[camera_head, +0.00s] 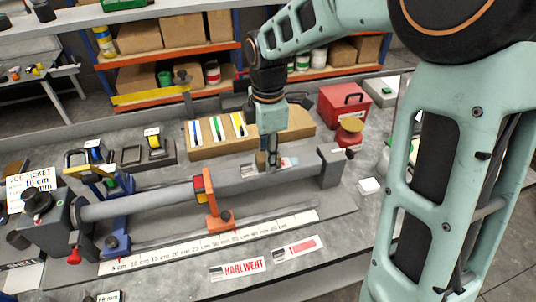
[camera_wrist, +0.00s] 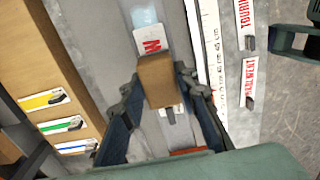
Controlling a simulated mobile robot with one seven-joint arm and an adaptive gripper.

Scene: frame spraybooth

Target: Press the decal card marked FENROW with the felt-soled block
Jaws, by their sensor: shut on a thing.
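My gripper (camera_head: 268,145) points down over the grey frame tube and is shut on a tan block (camera_wrist: 155,78); the block also shows in the head view (camera_head: 262,160). Its underside is hidden. A white card with a red W (camera_wrist: 151,40) lies on the tube beside the block in the wrist view. The block covers the rest of its lettering, so FENROW cannot be read in full. In the head view the card (camera_head: 288,162) shows just right of the gripper. The block is over or on the card; contact cannot be told.
The tube (camera_head: 150,200) is held in a jig with an orange stop (camera_head: 214,205). A ruler strip (camera_head: 200,240) runs in front. A HARLWENT card (camera_head: 238,269) and another red-lettered card (camera_head: 299,247) lie nearby. A wooden rack (camera_head: 197,148) stands behind, a red box (camera_head: 344,102) at right.

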